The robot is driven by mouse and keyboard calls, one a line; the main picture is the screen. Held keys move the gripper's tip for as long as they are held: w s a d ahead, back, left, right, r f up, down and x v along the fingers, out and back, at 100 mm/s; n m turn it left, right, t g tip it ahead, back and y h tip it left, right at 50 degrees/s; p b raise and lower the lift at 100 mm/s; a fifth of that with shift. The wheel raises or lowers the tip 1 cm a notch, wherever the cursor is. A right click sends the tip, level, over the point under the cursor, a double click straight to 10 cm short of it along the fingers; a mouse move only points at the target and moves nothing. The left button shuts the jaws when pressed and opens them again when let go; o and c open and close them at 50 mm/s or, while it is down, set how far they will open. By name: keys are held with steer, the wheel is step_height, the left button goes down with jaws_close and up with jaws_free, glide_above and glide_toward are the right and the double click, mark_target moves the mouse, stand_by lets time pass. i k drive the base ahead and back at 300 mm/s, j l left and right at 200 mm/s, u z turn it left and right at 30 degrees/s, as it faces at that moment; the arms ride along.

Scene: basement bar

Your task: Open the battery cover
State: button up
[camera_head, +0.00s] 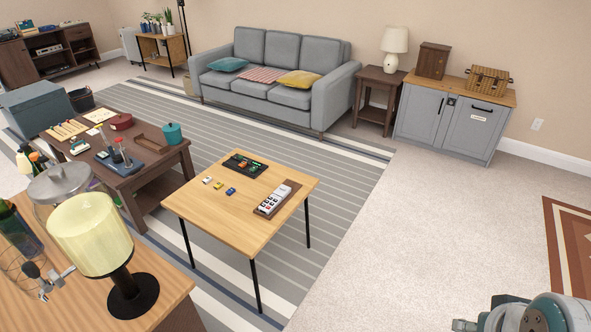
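A light grey device with dark and red buttons (273,199) lies on a brown base (291,188) at the right of a small wooden table (232,216). It is small in view, and I cannot make out a battery cover on it. A black tray (233,162) with green and orange parts lies at the table's back. A white block (207,180), a yellow block (218,185) and a blue block (230,191) lie in front of it. Part of my arm shows at the bottom right corner, well away from the table. My gripper cannot be made out.
A counter with a yellow lamp (92,236) and a glass jar stands at the front left. A dark coffee table (147,190) with several items is left of the small table. A grey sofa (272,73) is behind.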

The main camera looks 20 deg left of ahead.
mark_target(283, 191)
steer(key=i+u, duration=0.2)
steer(key=i, duration=0.25)
steer(key=i+l+u, duration=0.2)
steer(key=i, duration=0.25)
steer(key=i+l+u, duration=0.2)
steer(key=i, duration=0.2)
steer(key=i+u, duration=0.3)
steer(key=u, duration=0.2)
steer(key=i+l+u, duration=0.1)
steer(key=i+u, duration=0.2)
steer(key=u, duration=0.15)
steer(key=i+l+u, duration=0.2)
steer(key=u, duration=0.3)
steer(key=i+l+u, duration=0.25)
steer(key=u, duration=0.2)
